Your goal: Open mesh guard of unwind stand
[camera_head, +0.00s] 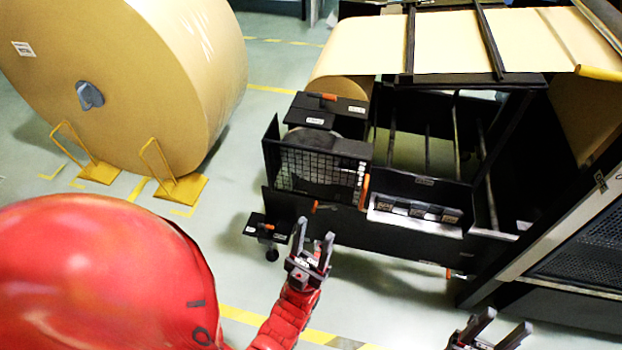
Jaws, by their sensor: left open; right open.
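The unwind stand is a dark frame (400,238) with brown paper running over its top. Its mesh guard (315,172) is a grid panel on the stand's left front, standing upright and looking closed. An orange handle (364,191) sits at the guard's right edge. My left gripper (314,242) is open and empty, its fingers pointing up the picture, below the guard and apart from it in the picture. My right gripper (500,330) is open and empty at the bottom edge, lower right of the stand, with only its fingers in view.
A large kraft roll (130,75) stands at the upper left, with yellow wheel chocks (180,188) against it. A small black box (262,228) juts out at the stand's lower left. A dark machine (590,250) fills the right side. Floor between roll and stand is clear.

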